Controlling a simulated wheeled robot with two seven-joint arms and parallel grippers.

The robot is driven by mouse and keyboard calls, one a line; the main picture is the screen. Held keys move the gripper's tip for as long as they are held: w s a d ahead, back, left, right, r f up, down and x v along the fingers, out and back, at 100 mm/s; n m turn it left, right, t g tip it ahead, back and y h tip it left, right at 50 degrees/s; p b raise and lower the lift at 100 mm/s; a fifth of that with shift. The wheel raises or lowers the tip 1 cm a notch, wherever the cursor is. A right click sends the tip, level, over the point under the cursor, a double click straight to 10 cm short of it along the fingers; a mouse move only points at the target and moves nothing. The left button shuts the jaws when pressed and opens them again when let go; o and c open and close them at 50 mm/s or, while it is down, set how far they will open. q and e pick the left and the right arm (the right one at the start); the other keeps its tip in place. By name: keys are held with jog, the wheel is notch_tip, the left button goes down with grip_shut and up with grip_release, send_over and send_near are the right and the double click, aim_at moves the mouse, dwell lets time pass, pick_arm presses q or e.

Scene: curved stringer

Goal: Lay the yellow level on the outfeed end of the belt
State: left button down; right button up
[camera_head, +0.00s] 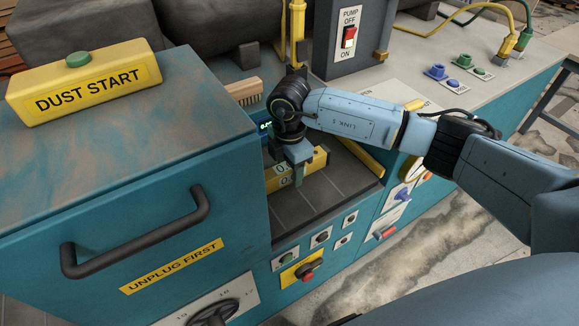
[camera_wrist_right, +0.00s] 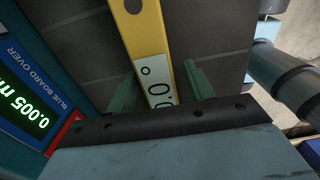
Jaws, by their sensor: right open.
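The yellow level (camera_head: 318,159) lies at the back of the dark belt (camera_head: 332,197), partly hidden by my right gripper. The wrist view also shows the level (camera_wrist_right: 138,28), a yellow bar with a white label reading 0.0, over the dark belt surface (camera_wrist_right: 208,38). My right gripper (camera_head: 298,172) is pointed down at the level. Its two green fingers (camera_wrist_right: 162,82) are open, one on each side of the bar, with a visible gap at the right finger. Whether the left finger touches the bar is unclear. My left gripper is out of view.
A teal housing (camera_head: 110,165) with a black handle (camera_head: 140,235) and a yellow DUST START box (camera_head: 85,82) stands left of the belt. A brush (camera_head: 244,91) and a lit display (camera_wrist_right: 28,112) are close by. Buttons (camera_head: 302,270) line the front.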

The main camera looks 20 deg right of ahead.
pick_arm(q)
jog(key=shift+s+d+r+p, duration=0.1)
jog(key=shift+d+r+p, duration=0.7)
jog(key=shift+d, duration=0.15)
pick_arm(e)
notch_tip(320, 180, up, 12)
